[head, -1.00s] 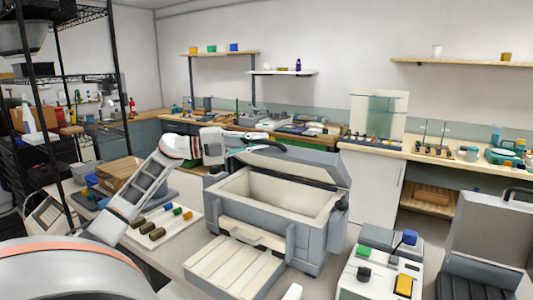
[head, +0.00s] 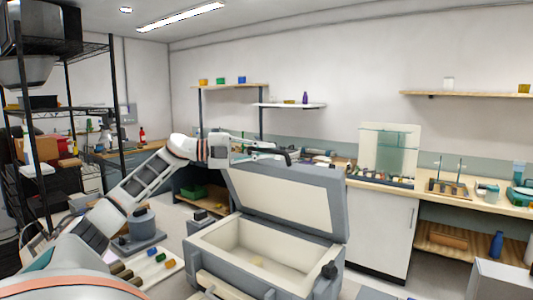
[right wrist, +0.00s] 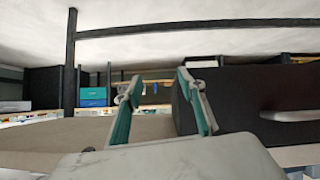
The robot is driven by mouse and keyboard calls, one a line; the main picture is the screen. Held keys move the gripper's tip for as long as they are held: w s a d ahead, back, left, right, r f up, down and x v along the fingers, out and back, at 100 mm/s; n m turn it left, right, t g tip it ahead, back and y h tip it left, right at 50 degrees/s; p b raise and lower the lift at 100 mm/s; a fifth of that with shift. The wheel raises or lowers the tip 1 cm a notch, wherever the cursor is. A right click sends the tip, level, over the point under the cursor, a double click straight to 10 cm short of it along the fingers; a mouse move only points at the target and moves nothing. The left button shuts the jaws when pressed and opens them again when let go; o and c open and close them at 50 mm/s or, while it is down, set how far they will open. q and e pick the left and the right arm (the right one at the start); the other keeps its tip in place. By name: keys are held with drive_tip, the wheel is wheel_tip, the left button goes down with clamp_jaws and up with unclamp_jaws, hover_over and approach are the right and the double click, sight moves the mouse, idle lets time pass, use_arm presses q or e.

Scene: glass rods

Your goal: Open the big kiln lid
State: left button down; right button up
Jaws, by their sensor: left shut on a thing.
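The big kiln is a grey box (head: 209,262) with a cream inside, standing in front of me in the head view. Its thick lid (head: 290,197) is hinged up and stands steeply tilted, with the pale lining facing me. The chamber is open to view. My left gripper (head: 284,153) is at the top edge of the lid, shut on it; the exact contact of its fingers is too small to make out. My right gripper (right wrist: 157,84) shows in the right wrist view with its two teal-padded fingers apart and nothing between them.
A wire shelf rack (head: 66,110) stands at the left. A tray with coloured rods (head: 150,262) lies left of the kiln. A workbench (head: 460,198) with tools and a glass screen (head: 388,150) runs along the back wall.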

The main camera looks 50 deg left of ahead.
idle(0.4)
use_arm(q)
drive_tip(key=c, duration=2.1)
unclamp_jaws()
drive_tip(key=v, duration=1.2)
drive_tip(key=shift+r, duration=0.15)
